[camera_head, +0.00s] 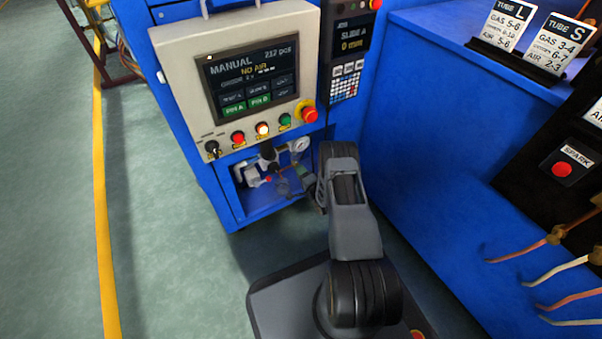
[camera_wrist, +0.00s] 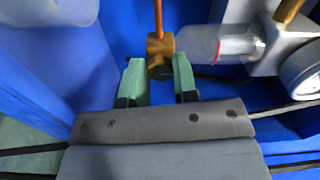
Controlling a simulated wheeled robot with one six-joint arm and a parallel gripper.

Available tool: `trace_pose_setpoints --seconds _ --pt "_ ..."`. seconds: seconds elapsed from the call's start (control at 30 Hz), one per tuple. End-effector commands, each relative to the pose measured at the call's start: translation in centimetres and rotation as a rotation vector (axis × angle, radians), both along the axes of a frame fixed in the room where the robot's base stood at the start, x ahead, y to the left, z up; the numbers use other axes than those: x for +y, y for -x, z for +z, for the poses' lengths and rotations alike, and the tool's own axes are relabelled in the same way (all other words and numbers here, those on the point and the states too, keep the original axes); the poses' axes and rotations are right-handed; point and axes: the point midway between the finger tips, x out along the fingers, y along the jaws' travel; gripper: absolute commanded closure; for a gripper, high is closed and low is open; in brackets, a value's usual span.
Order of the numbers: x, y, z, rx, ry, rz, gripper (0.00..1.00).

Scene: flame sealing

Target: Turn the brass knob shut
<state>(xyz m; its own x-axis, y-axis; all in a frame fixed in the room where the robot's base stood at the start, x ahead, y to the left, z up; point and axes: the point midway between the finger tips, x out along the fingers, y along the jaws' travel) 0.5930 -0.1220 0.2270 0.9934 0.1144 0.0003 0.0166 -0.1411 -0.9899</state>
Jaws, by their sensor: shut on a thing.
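The brass knob (camera_wrist: 160,48) is in the upper middle of the wrist view, with a thin copper-coloured stem running up from it. My gripper (camera_wrist: 159,72) has its two green fingers on either side of the knob's lower part, shut on it. In the head view my gripper (camera_head: 300,173) reaches into the recess below the control panel; the knob cannot be made out there. A clear bowl (camera_wrist: 200,45) joins the knob's right side, and its grey fitting (camera_wrist: 260,40) is farther right.
A round gauge (camera_wrist: 303,70) is at the right of the wrist view. The control panel (camera_head: 180,60) above the recess has a screen (camera_head: 250,82) reading "MANUAL" and "NO AIR". Blue cabinet walls (camera_head: 420,120) stand close by. Open floor (camera_head: 170,250) lies to the left.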

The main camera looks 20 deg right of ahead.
Motion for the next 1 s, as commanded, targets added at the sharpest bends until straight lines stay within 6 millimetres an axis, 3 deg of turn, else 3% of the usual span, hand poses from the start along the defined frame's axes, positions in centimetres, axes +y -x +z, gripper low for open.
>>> trace_pose_setpoints --seconds 0.47,0.5,0.7,1.0 --pt "-0.06 0.21 -0.19 0.006 -0.012 -0.003 0.96" --pt "-0.06 0.21 -0.20 0.006 -0.012 -0.003 0.69" --pt "0.03 0.11 -0.11 0.004 -0.011 -0.001 0.50" --pt "-0.03 0.14 -0.04 0.002 -0.010 -0.001 0.48"
